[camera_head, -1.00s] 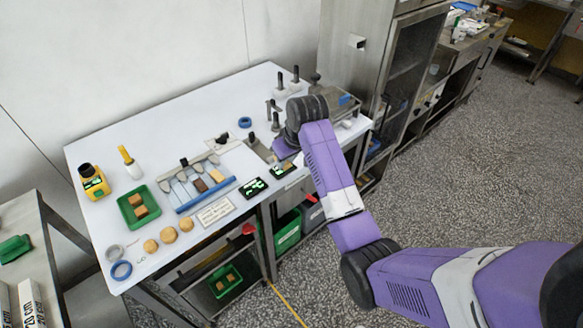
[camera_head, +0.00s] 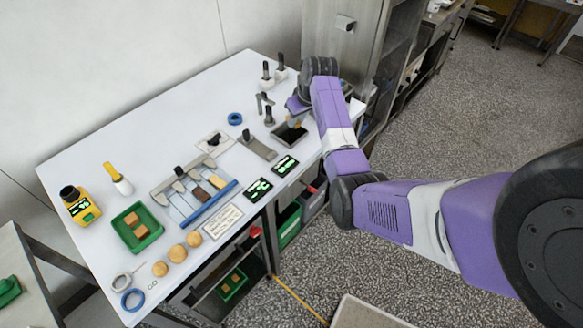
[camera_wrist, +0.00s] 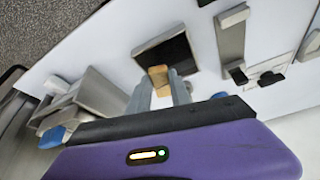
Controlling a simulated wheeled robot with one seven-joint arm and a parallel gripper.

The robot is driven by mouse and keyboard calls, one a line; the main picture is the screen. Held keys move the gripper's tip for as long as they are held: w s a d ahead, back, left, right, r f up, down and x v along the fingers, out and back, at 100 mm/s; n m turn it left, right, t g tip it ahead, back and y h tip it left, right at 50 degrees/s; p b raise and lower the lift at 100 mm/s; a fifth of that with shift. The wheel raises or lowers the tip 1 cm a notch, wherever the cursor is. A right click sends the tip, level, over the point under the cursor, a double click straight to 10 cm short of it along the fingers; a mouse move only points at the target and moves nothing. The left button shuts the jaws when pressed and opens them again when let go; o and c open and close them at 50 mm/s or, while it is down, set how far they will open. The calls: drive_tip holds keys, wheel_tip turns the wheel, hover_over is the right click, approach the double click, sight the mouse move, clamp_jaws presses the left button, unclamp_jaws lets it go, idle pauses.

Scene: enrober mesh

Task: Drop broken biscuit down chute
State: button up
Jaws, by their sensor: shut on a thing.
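My gripper (camera_wrist: 160,92) is shut on a small tan piece of biscuit (camera_wrist: 158,74), which shows between the fingertips in the wrist view. The dark square chute opening (camera_wrist: 180,48) lies just beyond the biscuit there, and the piece overlaps its near edge in the picture. In the head view the chute (camera_head: 289,137) is a dark framed square near the table's front edge. My gripper (camera_head: 297,112) is at its back right, fingers angled down. I cannot tell the height of the biscuit above the opening.
A grey metal block with a dark handle (camera_head: 258,146) stands left of the chute. Dark posts (camera_head: 269,116) stand behind it, and two green-lit displays (camera_head: 285,166) lie in front. A green tray (camera_head: 151,239) with biscuit pieces and several round biscuits (camera_head: 178,253) are farther left.

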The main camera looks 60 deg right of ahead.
sight(299, 124)
wheel_tip(299, 124, down, 4)
drive_tip(key=shift+r+b, duration=0.2)
drive_tip(key=shift+b, duration=0.85)
drive_tip(key=o, duration=1.1)
drive_tip(key=shift+r, duration=0.1)
drive_tip(key=shift+c, duration=0.2)
drive_tip(key=shift+s, duration=0.1)
drive_tip(key=shift+b+v, duration=0.45)
drive_tip(key=shift+v, duration=3.45)
